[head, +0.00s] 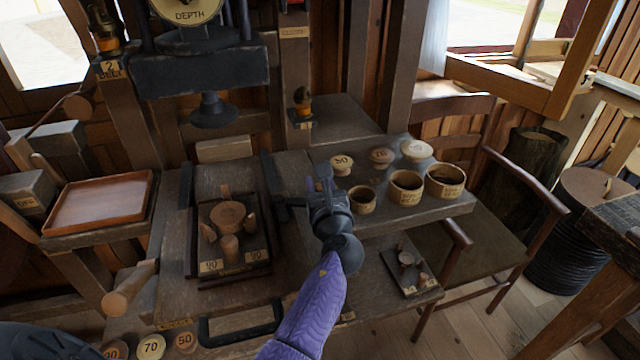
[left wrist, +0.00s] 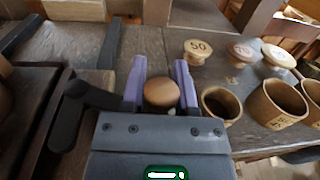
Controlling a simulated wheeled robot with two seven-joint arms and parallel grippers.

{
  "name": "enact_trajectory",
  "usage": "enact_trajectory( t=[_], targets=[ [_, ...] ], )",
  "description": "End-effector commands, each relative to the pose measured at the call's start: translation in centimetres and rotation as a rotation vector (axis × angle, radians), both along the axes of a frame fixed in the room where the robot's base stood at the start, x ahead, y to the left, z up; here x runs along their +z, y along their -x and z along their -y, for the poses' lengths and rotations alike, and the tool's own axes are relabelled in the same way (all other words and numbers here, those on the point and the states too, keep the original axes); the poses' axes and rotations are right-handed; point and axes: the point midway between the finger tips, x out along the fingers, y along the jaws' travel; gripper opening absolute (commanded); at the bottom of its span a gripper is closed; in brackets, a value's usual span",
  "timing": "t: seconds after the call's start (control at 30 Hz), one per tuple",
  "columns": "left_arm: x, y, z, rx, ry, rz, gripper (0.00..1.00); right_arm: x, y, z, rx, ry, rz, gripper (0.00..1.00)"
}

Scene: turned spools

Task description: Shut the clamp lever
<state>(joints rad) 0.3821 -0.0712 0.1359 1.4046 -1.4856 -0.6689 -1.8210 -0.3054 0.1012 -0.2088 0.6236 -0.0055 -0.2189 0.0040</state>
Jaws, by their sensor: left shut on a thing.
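The clamp lever (head: 286,203) is a dark arm at the right side of the press bed, pointing right from its pivot. In the left wrist view the dark lever (left wrist: 95,97) ends in a round wooden knob (left wrist: 162,92). My left gripper (head: 322,178) is over the lever's end in the head view, hiding the knob there. In the left wrist view its purple fingers (left wrist: 160,85) are shut on the knob, one on each side. My right gripper is not in view.
A dark tray (head: 262,262) with wooden spool parts sits on the press bed, left of the lever. Wooden cups (head: 405,187) and numbered knobs (head: 342,164) stand on the bench to the right. The press head (head: 213,110) hangs above the bed. A black handle (head: 240,328) lies in front.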

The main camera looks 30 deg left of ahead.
Motion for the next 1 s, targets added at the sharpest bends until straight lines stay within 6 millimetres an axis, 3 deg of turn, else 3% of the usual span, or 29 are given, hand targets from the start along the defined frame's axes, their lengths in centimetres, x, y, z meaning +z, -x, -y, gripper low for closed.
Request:
enact_trajectory(
  t=[0.37, 0.7, 1.0],
  targets=[
    [0.2, 0.4, 0.3, -0.057, -0.002, -0.004, 0.00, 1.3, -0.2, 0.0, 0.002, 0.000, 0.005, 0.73],
    [0.3, 2.1, 1.2, -0.303, -0.004, -0.005, 0.00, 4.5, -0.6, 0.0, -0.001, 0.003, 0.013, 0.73],
    [-0.1, 3.7, 1.8, -0.521, -0.002, -0.004, 0.00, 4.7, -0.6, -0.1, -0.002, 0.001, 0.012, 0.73]
  ],
)
